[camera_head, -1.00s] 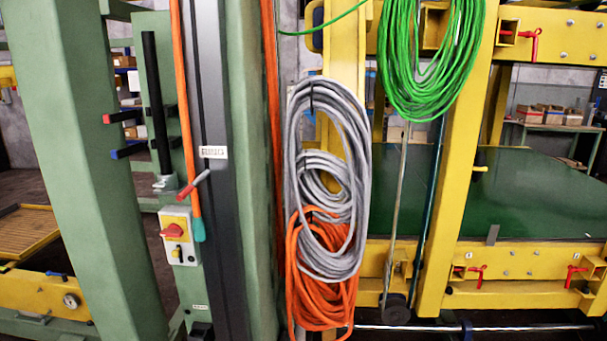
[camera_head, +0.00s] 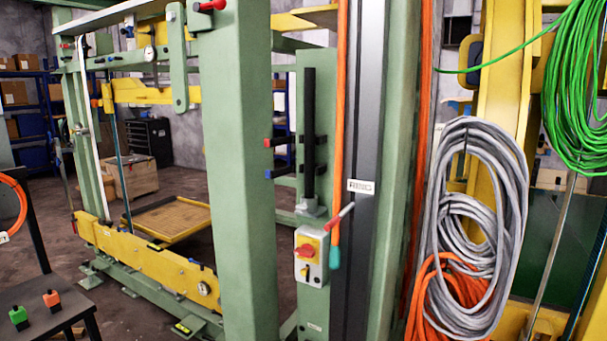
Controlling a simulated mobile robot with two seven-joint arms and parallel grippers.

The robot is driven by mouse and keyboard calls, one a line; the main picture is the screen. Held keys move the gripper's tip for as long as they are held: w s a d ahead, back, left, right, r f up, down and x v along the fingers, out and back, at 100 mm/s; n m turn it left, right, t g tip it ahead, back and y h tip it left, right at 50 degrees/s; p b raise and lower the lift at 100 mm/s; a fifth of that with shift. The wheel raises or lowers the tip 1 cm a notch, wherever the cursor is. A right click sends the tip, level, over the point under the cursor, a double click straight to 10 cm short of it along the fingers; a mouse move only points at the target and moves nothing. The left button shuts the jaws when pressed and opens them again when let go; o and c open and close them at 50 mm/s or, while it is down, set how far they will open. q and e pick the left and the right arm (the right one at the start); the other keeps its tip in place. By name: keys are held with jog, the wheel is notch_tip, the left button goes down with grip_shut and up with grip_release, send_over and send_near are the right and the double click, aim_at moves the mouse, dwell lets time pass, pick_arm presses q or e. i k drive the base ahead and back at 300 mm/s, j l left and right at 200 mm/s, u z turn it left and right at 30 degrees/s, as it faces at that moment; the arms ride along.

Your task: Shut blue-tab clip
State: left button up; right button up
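A clip with a blue tab (camera_head: 281,173) sticks out to the left from the green post beside a black vertical rod (camera_head: 309,138). A similar clip with a red tab (camera_head: 280,141) sits just above it. Both look like short black arms pointing left; whether either is open or shut I cannot tell at this size. Neither of my grippers shows in the view.
A wide green column (camera_head: 240,180) stands left of the clips. A switch box (camera_head: 311,257) with a red knob is below them. Grey and orange cables (camera_head: 470,230) hang at right. A dark table (camera_head: 50,305) with green and orange pieces is at lower left.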

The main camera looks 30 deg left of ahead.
aim_at(276, 173)
jog(key=j+z, duration=0.95)
jog(key=j, duration=0.8)
jog(key=k+j, duration=0.1)
jog(key=j, duration=0.45)
jog(key=k+j, duration=0.1)
jog(key=j, duration=0.5)
jog(key=k+j, duration=0.1)
jog(key=j, duration=0.45)
jog(key=k+l+z, duration=0.25)
jog(key=i+j, duration=0.25)
jog(key=j, duration=0.3)
